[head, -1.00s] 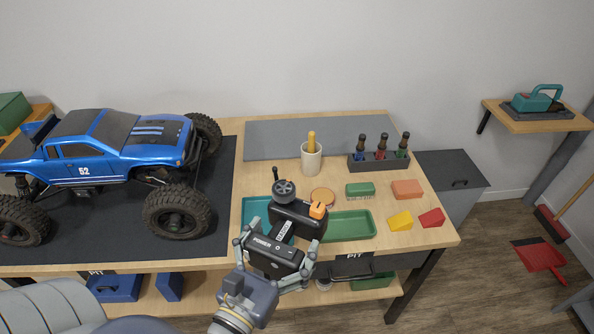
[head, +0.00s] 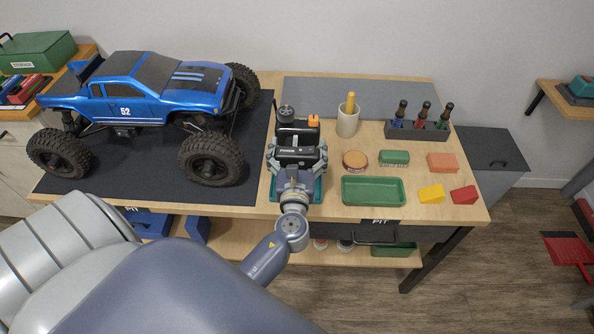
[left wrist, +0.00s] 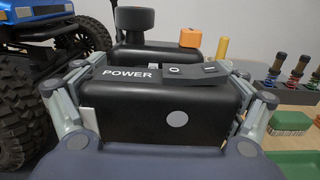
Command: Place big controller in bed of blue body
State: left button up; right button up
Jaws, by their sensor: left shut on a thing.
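The big controller (head: 297,135) is a black block with a dark wheel and an orange knob on its far part. A "POWER" label and switch show on it in the left wrist view (left wrist: 165,100). My left gripper (head: 296,165) is shut on it, one finger on each side, and holds it over the teal tray (head: 318,187). The blue body (head: 145,92), marked 52, sits on a big-wheeled crawler on the dark mat at left, apart from the controller. Its bed (head: 84,68) is at the rear left end, and its inside is mostly hidden. My right gripper is not in view.
A green tray (head: 373,190), brush (head: 394,158), round tin (head: 355,161) and coloured blocks (head: 431,193) lie right of the controller. The crawler's near front wheel (head: 211,158) stands left of the gripper.

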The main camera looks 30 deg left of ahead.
pick_arm(q)
jog(key=shift+r, duration=0.1)
jog(key=shift+f+b, duration=1.05)
jog(key=shift+f, duration=3.8)
jog(key=shift+f, duration=0.15)
jog(key=o, duration=1.1)
